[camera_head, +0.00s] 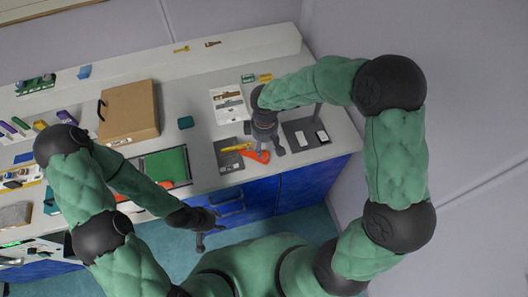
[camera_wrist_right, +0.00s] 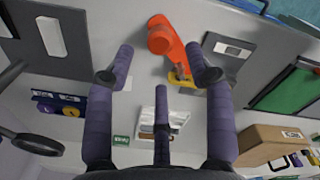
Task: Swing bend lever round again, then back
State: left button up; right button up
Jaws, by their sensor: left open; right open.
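The orange bend lever (camera_head: 261,156) is on the counter, below my right gripper (camera_head: 268,140) in the head view. In the right wrist view the lever (camera_wrist_right: 167,42) has a round orange knob at its upper end and runs down to a yellow part (camera_wrist_right: 181,78). My right gripper (camera_wrist_right: 162,65) is open, its fingers spread to either side of the lever; no contact shows. The yellow part (camera_head: 235,147) also shows left of the lever in the head view. My left gripper (camera_head: 204,228) is open and empty in front of the counter's front edge.
Grey plates (camera_head: 306,133) with white blocks lie right of the lever. A printed sheet (camera_head: 228,106) lies behind it. A brown box (camera_head: 130,111) and a green mat (camera_head: 166,165) are to the left.

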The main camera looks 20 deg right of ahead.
aim_at(265, 153)
notch_tip(265, 153, down, 6)
jog(key=shift+r+b, duration=0.1)
jog(key=shift+b, duration=0.3)
grip_shut()
